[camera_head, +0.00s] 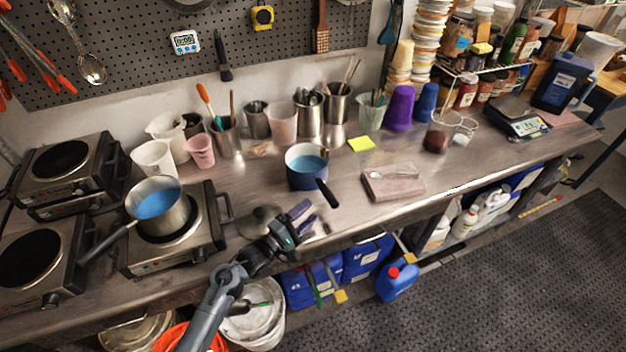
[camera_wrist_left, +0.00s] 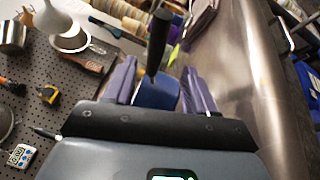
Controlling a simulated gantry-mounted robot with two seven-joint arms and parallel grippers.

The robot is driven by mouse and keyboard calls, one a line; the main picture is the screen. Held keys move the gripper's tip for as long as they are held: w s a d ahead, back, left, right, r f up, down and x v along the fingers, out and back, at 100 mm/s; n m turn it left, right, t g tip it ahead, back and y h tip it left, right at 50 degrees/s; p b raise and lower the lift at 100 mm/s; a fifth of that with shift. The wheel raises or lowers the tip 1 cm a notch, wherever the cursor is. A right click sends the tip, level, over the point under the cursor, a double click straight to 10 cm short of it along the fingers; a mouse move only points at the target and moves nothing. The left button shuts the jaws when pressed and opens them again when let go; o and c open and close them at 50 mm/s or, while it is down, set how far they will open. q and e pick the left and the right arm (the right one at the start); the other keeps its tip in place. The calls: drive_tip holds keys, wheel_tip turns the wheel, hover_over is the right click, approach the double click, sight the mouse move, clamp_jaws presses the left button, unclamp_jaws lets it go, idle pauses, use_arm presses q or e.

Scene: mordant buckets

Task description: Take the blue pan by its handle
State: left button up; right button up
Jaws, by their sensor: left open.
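The blue pan (camera_head: 307,180) stands upright on the steel counter, with blue liquid inside. Its black handle (camera_head: 327,193) points toward the counter's front edge, to the lower right. My left gripper (camera_head: 304,215) is open and empty, in front of the pan and left of the handle's end. In the left wrist view, the pan's blue side (camera_wrist_left: 157,93) and the black handle (camera_wrist_left: 158,38) appear between my two purple fingers (camera_wrist_left: 159,68). The handle seems to lie beyond the fingertips, apart from them. My right gripper is not in view.
A steel saucepan (camera_head: 158,205) with blue liquid sits on a hot plate (camera_head: 205,240) to the left. Cups and utensil holders (camera_head: 228,138) stand behind the pan. A yellow note (camera_head: 361,144) lies behind.

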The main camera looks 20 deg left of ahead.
sight(316, 181)
use_arm(q)
drive_tip(key=x, duration=0.5)
drive_tip(key=b+x, duration=0.1)
drive_tip(key=x, duration=0.5)
drive_tip(key=shift+a+r, duration=0.2)
drive_tip(key=shift+r, duration=0.05)
clamp_jaws()
drive_tip(key=shift+r, duration=0.2)
